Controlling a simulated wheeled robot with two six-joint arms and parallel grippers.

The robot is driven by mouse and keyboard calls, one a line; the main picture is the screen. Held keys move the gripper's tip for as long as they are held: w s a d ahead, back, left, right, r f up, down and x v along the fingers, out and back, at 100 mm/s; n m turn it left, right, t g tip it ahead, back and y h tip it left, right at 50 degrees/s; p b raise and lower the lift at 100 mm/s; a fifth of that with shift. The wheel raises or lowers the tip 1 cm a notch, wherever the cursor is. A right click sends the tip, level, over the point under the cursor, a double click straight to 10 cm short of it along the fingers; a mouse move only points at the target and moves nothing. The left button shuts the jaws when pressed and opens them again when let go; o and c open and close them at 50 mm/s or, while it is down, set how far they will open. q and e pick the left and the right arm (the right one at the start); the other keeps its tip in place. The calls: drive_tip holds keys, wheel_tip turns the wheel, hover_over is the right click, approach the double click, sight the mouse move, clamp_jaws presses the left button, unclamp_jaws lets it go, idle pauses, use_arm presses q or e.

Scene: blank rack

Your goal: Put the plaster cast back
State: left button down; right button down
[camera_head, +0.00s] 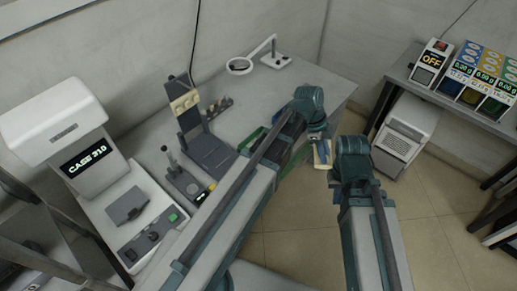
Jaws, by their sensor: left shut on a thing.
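My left gripper (319,137) is past the front right of the grey bench and is shut on a small pale cream piece (322,152). This piece may be the plaster cast, but it is too small and partly covered to be sure. My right gripper (357,178) is lower and to the right, over the floor. Its fingers are hidden by its own wrist, so their state does not show.
The bench (255,92) carries a white machine marked CASE 310 (85,160), a control box with a green button (152,238), a rack of small pegs (218,107) and a ring lamp (240,65). A side table at right holds an OFF box (430,62) and coloured bins.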

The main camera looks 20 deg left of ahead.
use_arm(q)
drive_tip(key=s+a+f+m+g+b, duration=0.1)
drive_tip(key=s+a+m, duration=0.1)
drive_tip(key=s+a, duration=0.45)
drive_tip(key=s+a+f+m+g+b, duration=0.1)
drive_tip(key=s+a+f+m+b, duration=0.15)
drive_tip(key=a, duration=0.75)
drive_tip(key=s+a+f+m+g, duration=0.1)
drive_tip(key=s+a+m, duration=0.2)
drive_tip(key=s+a, duration=0.35)
drive_tip(key=shift+n+y, duration=0.25)
drive_tip(key=shift+y, duration=0.15)
drive_tip(key=w+a, duration=0.1)
drive_tip(key=w, duration=0.4)
drive_tip(key=w+a+b, duration=0.1)
drive_tip(key=w, duration=0.5)
drive_tip(key=w+a+f, duration=0.1)
drive_tip(key=w, duration=0.4)
drive_tip(key=shift+w+a+b, duration=0.25)
drive_tip(key=shift+b, duration=0.1)
drive_tip(key=shift+w, duration=0.1)
drive_tip(key=shift+w, duration=0.35)
drive_tip(key=shift+w+a+f, duration=0.1)
drive_tip(key=shift+w+f, duration=0.1)
drive_tip(key=shift+w, duration=0.1)
wheel_tip(320, 180, down, 3)
drive_tip(key=b, duration=0.4)
drive_tip(key=shift+s+f, duration=0.15)
drive_tip(key=shift+f, duration=0.05)
drive_tip(key=shift+r, duration=0.15)
